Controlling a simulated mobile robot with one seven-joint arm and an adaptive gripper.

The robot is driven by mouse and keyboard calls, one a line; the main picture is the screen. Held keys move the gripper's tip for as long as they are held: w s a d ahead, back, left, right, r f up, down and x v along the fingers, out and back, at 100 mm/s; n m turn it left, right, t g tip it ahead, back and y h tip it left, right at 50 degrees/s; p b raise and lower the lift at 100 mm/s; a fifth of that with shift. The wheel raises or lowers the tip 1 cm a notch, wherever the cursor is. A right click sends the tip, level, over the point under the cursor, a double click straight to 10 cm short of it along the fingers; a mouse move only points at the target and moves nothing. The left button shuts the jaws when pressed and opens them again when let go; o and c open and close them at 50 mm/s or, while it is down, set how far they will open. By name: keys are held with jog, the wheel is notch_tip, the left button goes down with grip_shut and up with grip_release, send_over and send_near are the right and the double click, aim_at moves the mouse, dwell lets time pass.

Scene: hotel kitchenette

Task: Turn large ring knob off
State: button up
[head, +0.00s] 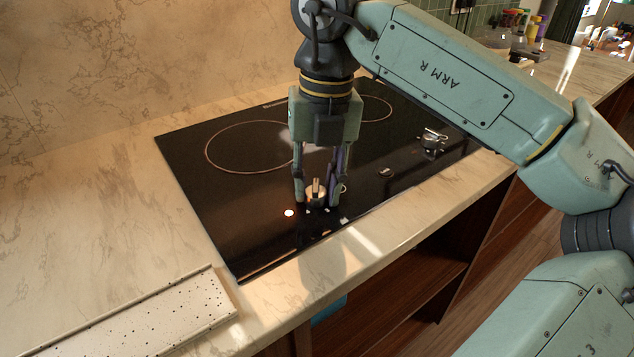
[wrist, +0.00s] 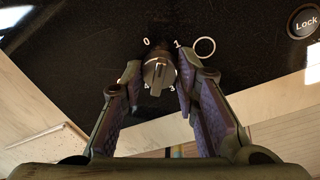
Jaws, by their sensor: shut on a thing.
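The large ring knob (head: 316,193) is a small metallic knob with a raised bar, near the front edge of the black hob (head: 225,225). It also shows in the wrist view (wrist: 158,76), with the marks 0, 1 and 3 around it and a white ring symbol (wrist: 205,47) beside it. The bar lies roughly upright in that view; which mark it points at is unclear. My gripper (head: 319,197) reaches down over the knob, one finger on each side, and is shut on it. Its fingers flank the knob in the wrist view (wrist: 161,80).
A second knob (head: 433,141) stands to the right on the hob. A Lock button (wrist: 304,21) lies to the right in the wrist view. A pale speckled board (head: 150,320) lies on the counter at front left. The left counter behind it is clear.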

aim_at(321, 187)
jog(key=n, duration=0.3)
jog(key=shift+n, duration=0.3)
jog(key=shift+w+n, duration=0.1)
jog(key=shift+n, duration=1.8)
jog(key=o, duration=1.2)
jog(key=shift+c, duration=0.2)
notch_tip(321, 187, up, 12)
jog(key=shift+w+d, duration=0.25)
jog(key=shift+w, duration=0.05)
